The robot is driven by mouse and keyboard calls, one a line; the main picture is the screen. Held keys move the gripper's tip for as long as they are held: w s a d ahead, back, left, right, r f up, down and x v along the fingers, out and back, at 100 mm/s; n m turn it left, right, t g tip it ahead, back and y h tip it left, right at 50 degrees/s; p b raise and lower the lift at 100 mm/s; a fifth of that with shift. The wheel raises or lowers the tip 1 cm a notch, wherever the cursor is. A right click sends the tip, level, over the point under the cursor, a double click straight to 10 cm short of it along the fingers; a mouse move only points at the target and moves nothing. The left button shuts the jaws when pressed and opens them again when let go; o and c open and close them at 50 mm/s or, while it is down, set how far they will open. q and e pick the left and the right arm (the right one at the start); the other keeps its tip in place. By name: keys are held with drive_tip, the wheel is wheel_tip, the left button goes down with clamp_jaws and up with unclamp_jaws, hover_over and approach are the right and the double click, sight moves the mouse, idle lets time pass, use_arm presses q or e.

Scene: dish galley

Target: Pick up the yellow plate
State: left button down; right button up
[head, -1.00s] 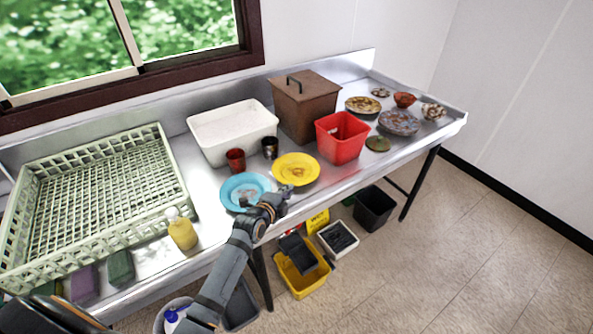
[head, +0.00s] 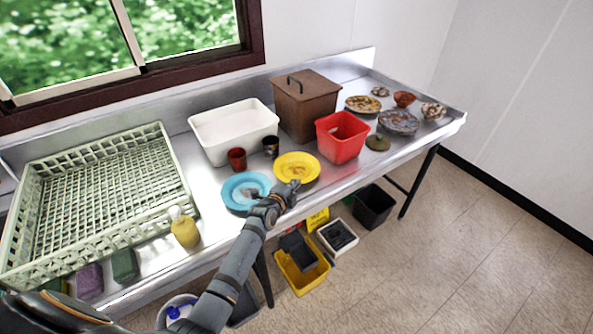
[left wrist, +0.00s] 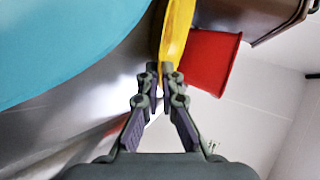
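The yellow plate (head: 297,167) lies near the front edge of the steel counter, just right of the blue plate, with reddish-brown marks on it. My left gripper (head: 296,186) is at its near rim. In the left wrist view the plate (left wrist: 177,32) shows nearly edge-on, and its rim reaches between the fingertips of the gripper (left wrist: 160,74), which are close together on it. I see no clear lift off the counter. My right gripper is not in view.
The blue plate (head: 236,193) is close beside my left gripper. Behind are two dark cups (head: 237,160) (head: 271,147) and a white tub (head: 222,146). A red bin (head: 342,141) stands right of the yellow plate. A green rack (head: 178,208) fills the left.

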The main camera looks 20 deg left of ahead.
use_arm(q)
drive_tip(key=shift+r+b, duration=0.3)
drive_tip(key=shift+r, duration=0.25)
drive_tip(key=shift+r+b, duration=0.3)
drive_tip(key=shift+r, duration=0.45)
drive_tip(key=s+a+r+b, duration=0.1)
drive_tip(key=s+r, duration=0.9)
drive_tip(key=s, duration=0.4)
drive_tip(key=shift+a+r+b, duration=0.2)
drive_tip(key=shift+a+b, duration=0.1)
